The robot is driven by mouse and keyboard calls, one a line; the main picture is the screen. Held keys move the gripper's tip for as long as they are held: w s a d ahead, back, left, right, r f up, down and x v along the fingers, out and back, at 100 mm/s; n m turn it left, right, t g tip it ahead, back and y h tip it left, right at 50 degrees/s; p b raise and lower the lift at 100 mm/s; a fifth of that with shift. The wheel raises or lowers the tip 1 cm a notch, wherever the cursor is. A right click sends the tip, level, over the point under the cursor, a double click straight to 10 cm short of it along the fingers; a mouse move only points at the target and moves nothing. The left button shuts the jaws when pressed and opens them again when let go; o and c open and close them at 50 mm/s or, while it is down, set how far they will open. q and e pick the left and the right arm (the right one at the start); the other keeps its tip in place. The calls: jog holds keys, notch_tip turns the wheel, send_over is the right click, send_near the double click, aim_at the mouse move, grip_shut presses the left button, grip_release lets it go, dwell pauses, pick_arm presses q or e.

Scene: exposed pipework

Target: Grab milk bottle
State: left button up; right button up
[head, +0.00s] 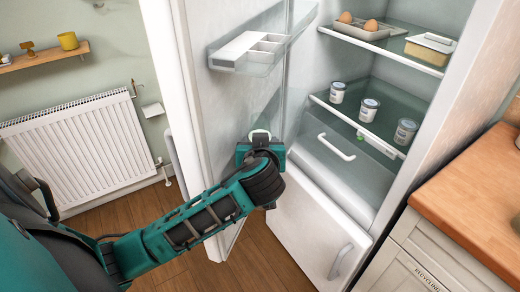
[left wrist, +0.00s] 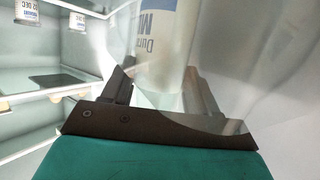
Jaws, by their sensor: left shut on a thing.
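The milk bottle (left wrist: 158,38) is white with blue lettering and stands between my fingers in the left wrist view. Its top is cut off by the frame. My left gripper (left wrist: 160,82) is shut on it. In the head view my left gripper (head: 261,143) is at the inner side of the open fridge door (head: 222,100). Only a small white rounded part shows above the gripper there, and the bottle is mostly hidden behind my wrist. My right gripper is in neither view.
The fridge interior has glass shelves with labelled pots (head: 369,109), an egg tray (head: 362,28) and a butter dish (head: 430,47). A clear door bin (head: 243,52) is above my gripper. A wooden counter (head: 480,190) is at right, a radiator (head: 80,150) at left.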

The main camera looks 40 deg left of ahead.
pick_arm(q)
jog(key=shift+r, duration=0.25)
jog(key=shift+c, duration=0.2)
